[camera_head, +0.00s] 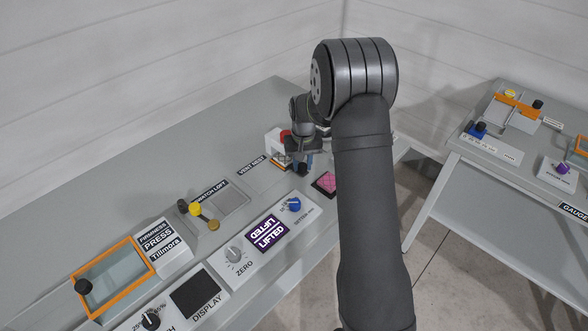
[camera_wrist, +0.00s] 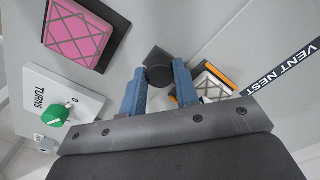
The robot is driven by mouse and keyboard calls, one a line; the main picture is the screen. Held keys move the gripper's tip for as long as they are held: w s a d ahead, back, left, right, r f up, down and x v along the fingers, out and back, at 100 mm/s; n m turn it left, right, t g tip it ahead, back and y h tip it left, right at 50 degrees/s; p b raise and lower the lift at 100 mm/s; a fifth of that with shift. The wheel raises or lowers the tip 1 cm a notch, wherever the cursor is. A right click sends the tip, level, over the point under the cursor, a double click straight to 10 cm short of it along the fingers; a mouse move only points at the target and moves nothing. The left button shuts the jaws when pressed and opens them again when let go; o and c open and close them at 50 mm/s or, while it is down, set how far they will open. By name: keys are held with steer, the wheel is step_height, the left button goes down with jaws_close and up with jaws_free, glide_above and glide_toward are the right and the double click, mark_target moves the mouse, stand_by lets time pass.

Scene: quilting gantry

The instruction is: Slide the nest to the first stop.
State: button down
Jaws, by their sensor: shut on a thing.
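The vent nest shows in the wrist view as a pale quilted patch with an orange and black edge (camera_wrist: 229,77), just right of my fingers and partly hidden by them. A black knob (camera_wrist: 158,62) sits between the two blue fingertips. My gripper (camera_wrist: 158,72) is shut on this knob. How the knob joins the nest is hidden. No stop mark is readable.
A pink quilted square on a dark pad (camera_wrist: 77,32) lies left of my fingers. Below it is a TURNS panel with a green knob (camera_wrist: 55,114). The LIFTED panel (camera_head: 268,234), blue knob (camera_head: 294,205) and grey tray (camera_head: 221,202) stand nearer along the bench.

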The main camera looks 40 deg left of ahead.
steer(key=c, duration=1.1)
jaws_free()
steer(key=shift+r, duration=0.1)
step_height(320, 180, up, 17)
steer(key=shift+r, duration=0.15)
step_height(320, 180, down, 18)
steer(key=shift+r, duration=0.2)
steer(key=shift+s, duration=0.3)
